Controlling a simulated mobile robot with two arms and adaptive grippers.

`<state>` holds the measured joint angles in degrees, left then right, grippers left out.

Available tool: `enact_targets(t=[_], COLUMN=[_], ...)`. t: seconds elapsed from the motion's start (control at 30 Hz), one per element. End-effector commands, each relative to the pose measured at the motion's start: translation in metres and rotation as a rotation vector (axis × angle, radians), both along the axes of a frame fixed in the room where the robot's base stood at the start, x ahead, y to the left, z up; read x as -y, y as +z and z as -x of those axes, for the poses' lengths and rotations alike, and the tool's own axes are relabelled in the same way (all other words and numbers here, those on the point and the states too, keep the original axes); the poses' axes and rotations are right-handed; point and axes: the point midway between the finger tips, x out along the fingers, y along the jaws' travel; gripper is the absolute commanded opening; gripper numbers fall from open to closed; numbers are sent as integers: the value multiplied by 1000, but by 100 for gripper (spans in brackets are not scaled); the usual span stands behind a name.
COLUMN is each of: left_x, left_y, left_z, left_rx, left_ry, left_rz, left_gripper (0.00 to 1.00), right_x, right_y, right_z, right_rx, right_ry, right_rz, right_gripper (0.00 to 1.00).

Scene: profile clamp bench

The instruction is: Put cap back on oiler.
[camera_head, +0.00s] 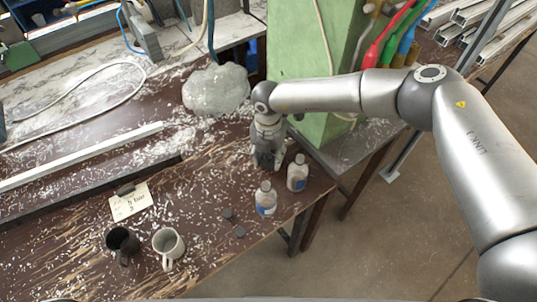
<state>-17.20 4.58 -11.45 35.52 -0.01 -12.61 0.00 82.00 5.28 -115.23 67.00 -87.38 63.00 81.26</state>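Two small clear bottles with pale tops and blue labels stand upright near the bench's right edge. The front bottle (265,200) is to the left of the rear bottle (297,174). Two small dark round pieces, which look like caps, lie on the bench left of the front bottle: one piece (228,213) and, nearer the edge, another piece (240,231). My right gripper (267,163) points down just behind and left of the rear bottle. Its fingers are small and dark here, and their opening is unclear. My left gripper is not in view.
A black mug (121,241) and a white mug (168,244) stand at the front left. A handwritten card (129,202) lies behind them. A grey lump (216,90) and a green column (300,45) stand behind my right gripper. White shavings litter the bench.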

Motion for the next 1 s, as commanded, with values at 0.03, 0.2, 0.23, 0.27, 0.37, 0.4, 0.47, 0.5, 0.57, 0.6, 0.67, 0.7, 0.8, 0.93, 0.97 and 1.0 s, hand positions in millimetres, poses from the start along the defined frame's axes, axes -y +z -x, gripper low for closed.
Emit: enact_targets(t=[0.03,0.2,0.23,0.27,0.37,0.4,0.47,0.5,0.57,0.6,0.67,0.7,0.8,0.93,0.97,1.0], left_x=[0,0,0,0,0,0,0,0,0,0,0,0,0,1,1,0], left_y=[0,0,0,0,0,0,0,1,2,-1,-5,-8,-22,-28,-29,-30], left_z=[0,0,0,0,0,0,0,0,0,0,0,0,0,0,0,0], left_rx=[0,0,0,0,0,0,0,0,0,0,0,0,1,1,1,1], left_ry=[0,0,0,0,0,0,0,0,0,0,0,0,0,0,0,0], left_rz=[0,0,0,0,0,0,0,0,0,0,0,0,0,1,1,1], left_gripper=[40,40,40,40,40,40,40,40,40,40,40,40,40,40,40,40], right_x=[0,0,0,0,0,0,0,0,0,0,0,0,-2,-3,-3,-3], right_y=[-1,-1,-1,-1,0,0,0,0,-1,2,11,17,35,66,71,78], right_z=[0,0,0,0,0,0,0,0,0,-1,-1,-1,1,1,2,2], right_rx=[0,-1,-1,-1,-1,-1,0,0,1,2,3,3,4,3,3,2], right_ry=[0,0,0,0,0,0,0,0,0,1,1,3,2,1,1,1], right_rz=[0,1,1,1,1,1,1,1,1,0,-1,-1,-2,-1,-1,-2], right_gripper=[48,64,64,64,64,64,64,64,64,64,64,64,64,64,64,64])
